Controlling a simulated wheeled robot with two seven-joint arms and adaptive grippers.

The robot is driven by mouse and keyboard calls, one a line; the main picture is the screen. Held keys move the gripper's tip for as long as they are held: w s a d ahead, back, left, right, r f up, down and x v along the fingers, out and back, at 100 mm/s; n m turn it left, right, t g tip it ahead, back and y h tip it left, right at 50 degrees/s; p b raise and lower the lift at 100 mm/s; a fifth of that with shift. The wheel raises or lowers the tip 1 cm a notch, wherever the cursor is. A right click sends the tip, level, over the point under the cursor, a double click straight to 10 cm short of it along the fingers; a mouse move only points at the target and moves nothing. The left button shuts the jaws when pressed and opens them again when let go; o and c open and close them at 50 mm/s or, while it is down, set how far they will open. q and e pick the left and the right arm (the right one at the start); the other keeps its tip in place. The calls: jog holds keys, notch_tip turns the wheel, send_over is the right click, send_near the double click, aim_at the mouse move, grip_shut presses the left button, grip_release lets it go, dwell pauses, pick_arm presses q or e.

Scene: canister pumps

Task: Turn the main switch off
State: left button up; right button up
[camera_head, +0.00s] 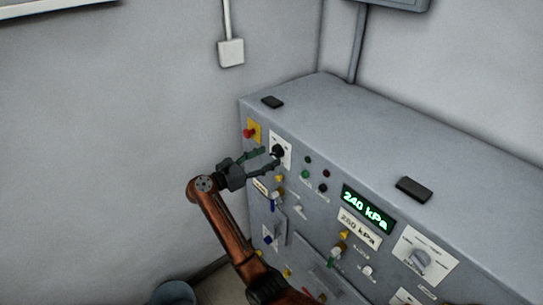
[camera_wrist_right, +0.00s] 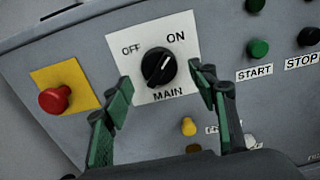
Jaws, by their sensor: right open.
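The main switch is a black rotary knob (camera_wrist_right: 158,67) on a white plate (camera_wrist_right: 182,47) marked OFF, ON and MAIN. Its white pointer line leans up and right, toward ON. In the head view the knob (camera_head: 278,151) sits near the left end of the panel's front. My right gripper (camera_wrist_right: 165,86) is open, with one green-padded finger on each side of the knob's lower part; I cannot tell whether they touch it. In the head view the right gripper (camera_head: 269,159) reaches the switch from the lower left. My left gripper is not in view.
A red button (camera_wrist_right: 54,99) on a yellow plate is left of the switch. A green START button (camera_wrist_right: 258,48) and a black STOP button (camera_wrist_right: 309,37) are to its right. A yellow knob (camera_wrist_right: 188,126) is below. The display (camera_head: 367,207) reads 240 kPa.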

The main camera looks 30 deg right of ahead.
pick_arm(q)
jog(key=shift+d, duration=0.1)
pick_arm(e)
jog(key=shift+w+d, duration=0.15)
jog(key=shift+d, duration=1.15)
jog(key=shift+c, duration=0.4)
jog(key=c, duration=1.1)
